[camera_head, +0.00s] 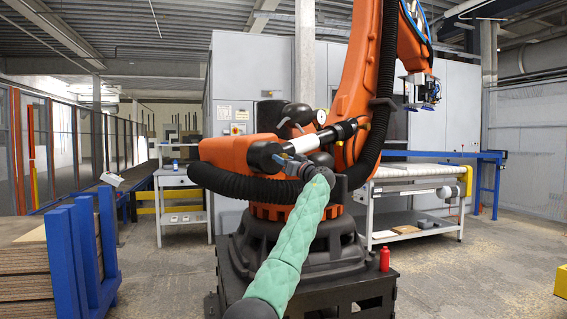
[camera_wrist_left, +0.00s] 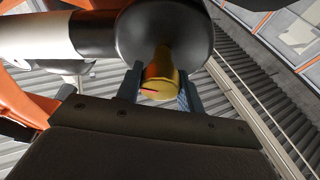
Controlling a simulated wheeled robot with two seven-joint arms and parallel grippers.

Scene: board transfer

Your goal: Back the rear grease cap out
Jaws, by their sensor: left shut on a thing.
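The grease cap (camera_wrist_left: 160,78) is a small brass-coloured cylinder with a red mark on its end face, in the left wrist view. It sits at a rounded black housing (camera_wrist_left: 165,28), joined to a pale cylinder (camera_wrist_left: 35,38). My left gripper (camera_wrist_left: 157,88) has one dark finger on each side of the cap and is shut on it. I cannot tell whether the cap's thread is still engaged. In the head view my left gripper (camera_head: 284,160) is at the black rear end of the white cylinder (camera_head: 325,137) on the orange robot; the cap is not discernible there. My right gripper is not in view.
The large orange robot (camera_head: 355,80) stands on a black pedestal (camera_head: 340,290), with a thick black hose (camera_head: 250,187) looped close to my left arm. A red bottle (camera_head: 384,259) stands on the pedestal. A blue rack with boards (camera_head: 75,250) is left; a conveyor table (camera_head: 420,171) is right.

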